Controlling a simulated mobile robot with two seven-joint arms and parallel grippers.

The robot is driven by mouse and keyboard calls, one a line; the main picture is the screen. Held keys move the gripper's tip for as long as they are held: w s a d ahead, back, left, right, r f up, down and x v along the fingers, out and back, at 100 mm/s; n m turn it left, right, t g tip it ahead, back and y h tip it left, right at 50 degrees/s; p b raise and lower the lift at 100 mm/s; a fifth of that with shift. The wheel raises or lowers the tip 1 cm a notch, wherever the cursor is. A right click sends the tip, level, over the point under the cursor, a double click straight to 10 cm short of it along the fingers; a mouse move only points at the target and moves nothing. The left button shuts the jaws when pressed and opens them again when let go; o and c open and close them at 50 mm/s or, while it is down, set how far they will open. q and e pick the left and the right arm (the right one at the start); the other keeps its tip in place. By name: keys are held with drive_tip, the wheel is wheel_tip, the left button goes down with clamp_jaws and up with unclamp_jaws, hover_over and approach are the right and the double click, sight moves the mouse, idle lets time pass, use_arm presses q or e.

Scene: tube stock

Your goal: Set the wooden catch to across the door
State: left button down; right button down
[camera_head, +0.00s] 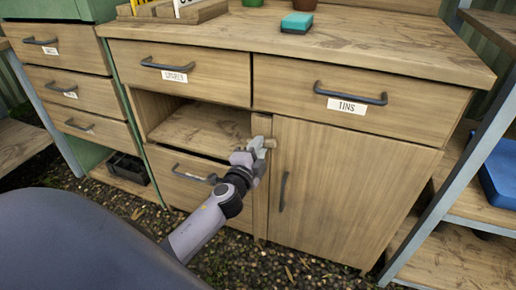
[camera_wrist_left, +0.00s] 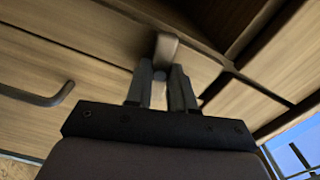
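The wooden catch (camera_head: 271,143) is a small pale block on the post at the top left edge of the cupboard door (camera_head: 335,185). It lies roughly sideways, its right end reaching the door's edge. My left gripper (camera_head: 262,149) is at the catch, its fingers close around it and hiding its left part. In the left wrist view, the catch (camera_wrist_left: 167,46) shows at the fingertips of the left gripper (camera_wrist_left: 162,72), with a finger on either side. The door looks closed, with a dark upright handle (camera_head: 283,191). My right gripper is not in view.
An open shelf space (camera_head: 205,129) lies left of the post, above a drawer with a dark handle (camera_head: 194,176). Labelled drawers (camera_head: 352,103) sit above. A metal-framed rack (camera_head: 465,185) stands close on the right.

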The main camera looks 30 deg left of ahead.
use_arm(q)
drive_tip(key=shift+m, duration=1.7)
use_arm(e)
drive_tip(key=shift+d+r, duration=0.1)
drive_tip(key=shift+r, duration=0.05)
use_arm(q)
drive_tip(key=c, duration=1)
unclamp_jaws()
drive_tip(key=shift+o, duration=0.2)
drive_tip(key=v, duration=0.7)
drive_tip(key=shift+p, duration=0.4)
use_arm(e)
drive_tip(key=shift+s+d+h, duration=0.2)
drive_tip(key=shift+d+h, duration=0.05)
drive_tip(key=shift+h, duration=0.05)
use_arm(q)
drive_tip(key=shift+s, duration=0.1)
